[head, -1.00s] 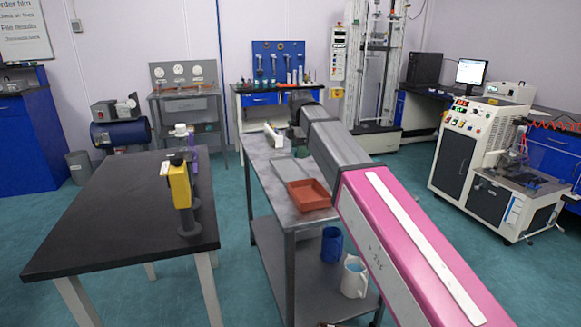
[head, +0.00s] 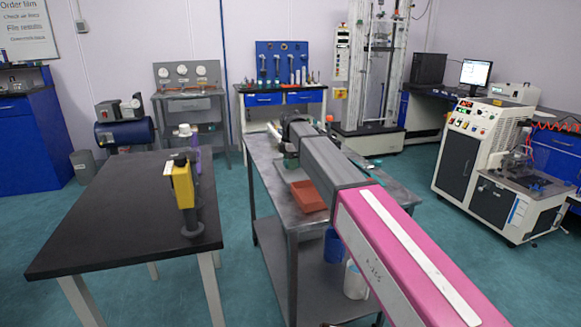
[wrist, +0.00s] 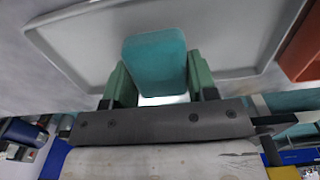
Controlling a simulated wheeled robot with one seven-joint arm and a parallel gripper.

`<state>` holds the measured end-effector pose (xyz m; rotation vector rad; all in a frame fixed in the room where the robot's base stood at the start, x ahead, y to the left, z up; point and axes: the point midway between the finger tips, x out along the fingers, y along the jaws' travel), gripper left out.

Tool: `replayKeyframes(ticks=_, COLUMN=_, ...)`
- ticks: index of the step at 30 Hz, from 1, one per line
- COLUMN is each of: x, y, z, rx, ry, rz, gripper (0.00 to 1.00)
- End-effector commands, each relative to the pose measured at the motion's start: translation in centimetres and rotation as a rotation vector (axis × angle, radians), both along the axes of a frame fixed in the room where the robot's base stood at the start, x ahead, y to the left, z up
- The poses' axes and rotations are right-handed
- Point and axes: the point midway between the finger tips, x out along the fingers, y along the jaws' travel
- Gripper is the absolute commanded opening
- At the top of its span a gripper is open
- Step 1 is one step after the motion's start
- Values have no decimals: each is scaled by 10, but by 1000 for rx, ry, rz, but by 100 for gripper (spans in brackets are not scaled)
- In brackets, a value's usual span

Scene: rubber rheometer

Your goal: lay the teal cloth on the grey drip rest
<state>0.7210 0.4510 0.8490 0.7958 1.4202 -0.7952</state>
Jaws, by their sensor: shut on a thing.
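The teal cloth (wrist: 155,62) is a folded, rounded pad between the two green fingers of my gripper (wrist: 159,82) in the wrist view. My gripper is shut on it. The cloth shows in front of the shallow grey drip rest (wrist: 80,45), which has a raised rim. I cannot tell whether the cloth touches the rest. In the head view my arm reaches over the grey metal cart (head: 290,222), and its end mostly hides the cloth and the rest.
A red-brown tray (head: 308,196) lies beside the drip rest on the cart. A blue container (head: 333,245) and a white jug (head: 355,281) stand on the lower shelf. A black-topped table (head: 110,215) with a yellow device (head: 182,186) stands to the left.

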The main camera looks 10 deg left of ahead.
Motion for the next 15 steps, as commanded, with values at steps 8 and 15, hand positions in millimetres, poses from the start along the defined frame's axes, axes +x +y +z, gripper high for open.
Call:
replayKeyframes(ticks=8, x=0, y=0, z=-17, rx=0, ry=0, rz=0, gripper=30)
replayKeyframes(ticks=15, x=0, y=0, z=-20, rx=0, ry=0, rz=0, gripper=30)
